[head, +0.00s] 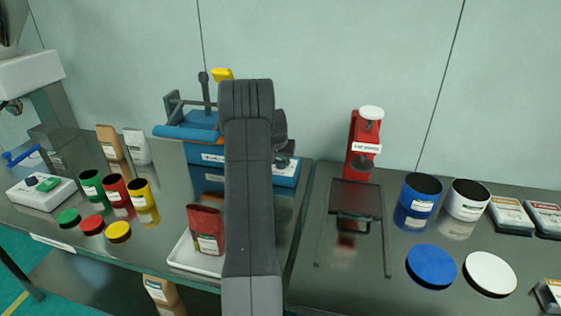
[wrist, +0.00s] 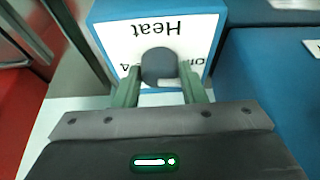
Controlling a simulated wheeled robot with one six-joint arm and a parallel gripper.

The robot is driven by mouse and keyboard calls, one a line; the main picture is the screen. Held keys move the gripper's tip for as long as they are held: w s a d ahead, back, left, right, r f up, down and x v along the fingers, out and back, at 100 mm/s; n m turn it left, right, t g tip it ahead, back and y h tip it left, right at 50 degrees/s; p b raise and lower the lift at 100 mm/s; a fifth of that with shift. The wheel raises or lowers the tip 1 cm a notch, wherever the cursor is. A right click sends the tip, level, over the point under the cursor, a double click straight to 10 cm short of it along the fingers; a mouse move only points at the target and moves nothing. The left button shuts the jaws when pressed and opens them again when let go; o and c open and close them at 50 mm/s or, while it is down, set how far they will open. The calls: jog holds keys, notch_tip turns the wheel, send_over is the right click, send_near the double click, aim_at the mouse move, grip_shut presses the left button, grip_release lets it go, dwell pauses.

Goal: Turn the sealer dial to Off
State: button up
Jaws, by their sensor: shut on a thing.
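The sealer (head: 286,172) is a blue machine behind my arm in the head view, which hides much of it. In the wrist view its blue housing (wrist: 112,10) carries a white label plate (wrist: 120,38) with "Heat" upside down in the picture. The dark round dial (wrist: 160,64) sits in the middle of this plate, with a light mark at its lower edge. My gripper (wrist: 160,82) has its two green fingers on either side of the dial, shut on it. In the head view the gripper is hidden behind my arm.
Green, red and yellow jars (head: 138,192) stand at left.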

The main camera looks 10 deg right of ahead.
jog(key=o, duration=1)
jog(key=shift+r, duration=0.1)
jog(key=b+v, duration=0.1)
jog(key=v, duration=1.2)
jog(key=shift+s+r, duration=0.2)
jog(key=shift+r, duration=0.1)
jog(key=p+x, duration=0.1)
jog(key=x, duration=1.3)
jog(key=shift+f, duration=0.1)
jog(key=shift+a, duration=0.1)
